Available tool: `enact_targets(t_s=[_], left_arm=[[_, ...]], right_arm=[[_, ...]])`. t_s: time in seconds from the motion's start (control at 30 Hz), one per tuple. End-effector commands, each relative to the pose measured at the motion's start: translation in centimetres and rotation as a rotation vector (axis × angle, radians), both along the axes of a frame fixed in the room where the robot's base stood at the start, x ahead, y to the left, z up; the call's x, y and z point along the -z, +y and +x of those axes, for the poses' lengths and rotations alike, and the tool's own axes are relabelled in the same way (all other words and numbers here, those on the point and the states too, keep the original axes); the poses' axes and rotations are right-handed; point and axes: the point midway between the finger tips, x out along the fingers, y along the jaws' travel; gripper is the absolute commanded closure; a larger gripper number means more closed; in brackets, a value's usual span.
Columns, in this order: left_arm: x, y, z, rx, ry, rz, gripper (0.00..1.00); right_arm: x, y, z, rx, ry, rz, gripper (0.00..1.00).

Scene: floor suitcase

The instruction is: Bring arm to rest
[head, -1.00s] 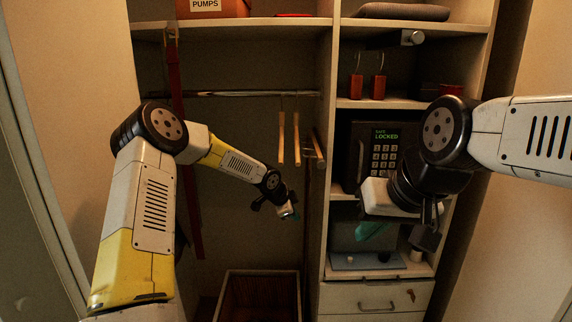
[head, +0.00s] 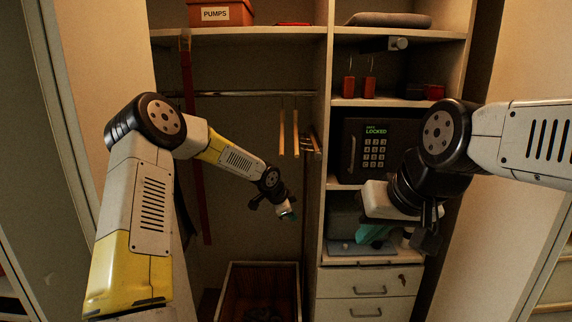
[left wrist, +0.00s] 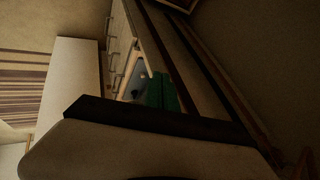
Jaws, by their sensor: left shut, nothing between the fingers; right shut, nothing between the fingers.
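My left arm (head: 152,185) comes in from the left, bends at the elbow and reaches into the wardrobe's hanging space. Its gripper (head: 289,213) is shut and empty, in front of the lower part of the divider and above the floor box. My right arm (head: 540,138) comes in from the right. Its gripper (head: 432,228) is shut and empty, pointing down in front of the shelf beneath the safe, and its fingertips are dark and hard to make out. In the left wrist view, a dark and pale part of my own arm fills the bottom.
A wooden box (head: 230,292) stands on the floor with dark contents. A locked safe (head: 371,150) sits above a shelf with a teal cloth (head: 376,234); drawers (head: 366,283) are below. An orange PUMPS box (head: 221,13) is on top.

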Motion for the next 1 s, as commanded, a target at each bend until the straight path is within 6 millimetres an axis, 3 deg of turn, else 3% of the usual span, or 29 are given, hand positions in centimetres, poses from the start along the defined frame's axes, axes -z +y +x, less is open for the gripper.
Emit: enact_targets(t_s=[0.33, 0.53, 0.8, 1.0], left_arm=[[-4.8, 2.8, -3.0, -0.116, 0.027, 0.038, 1.0], [-9.3, 5.8, -6.9, -0.256, 0.05, 0.056, 1.0], [-17.0, 11.7, -16.8, -0.587, 0.098, 0.0, 1.0], [-20.5, 14.9, -25.5, -0.837, 0.145, -0.136, 1.0]], right_arm=[[0.0, 0.0, 0.0, 0.0, -0.001, 0.0, 1.0], [0.0, 0.0, 0.0, 0.0, -0.001, 0.0, 1.0], [0.0, 0.0, 0.0, 0.0, -0.001, 0.0, 1.0], [0.0, 0.0, 0.0, 0.0, -0.001, 0.0, 1.0]])
